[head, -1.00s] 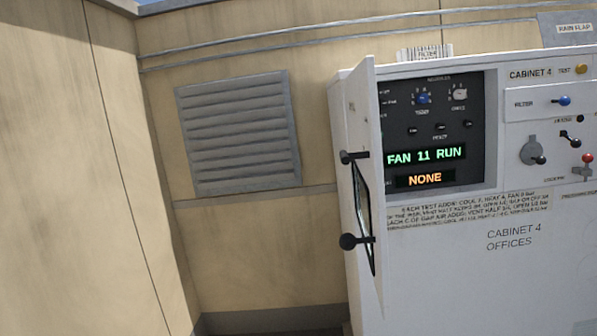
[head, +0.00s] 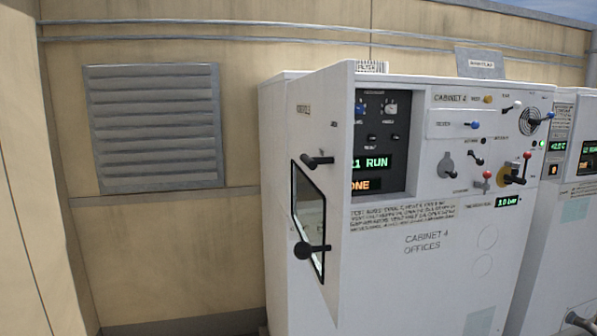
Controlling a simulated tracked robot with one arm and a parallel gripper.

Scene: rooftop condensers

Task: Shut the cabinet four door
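Cabinet 4 (head: 400,285) is a white cabinet at the centre right, marked "CABINET 4 OFFICES". Its door (head: 335,110) stands open at the left side of the front, swung out toward me. The door has a dark-framed window (head: 308,215) and two black knobbed handles, an upper one (head: 318,161) and a lower one (head: 306,250). Behind the door is a dark recessed panel (head: 400,175) with dials and lit displays, partly hidden by the door; "1 RUN" and "ONE" can be read. A small dark piece at the bottom right edge may be part of my gripper (head: 580,322); its fingers cannot be made out.
Another white cabinet (head: 575,225) stands close to the right of cabinet 4. Levers and knobs (head: 512,178) stick out from cabinet 4's right front. A tan wall with a grey louvre (head: 155,125) and pipes (head: 250,35) lies behind. Space left of the door looks clear.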

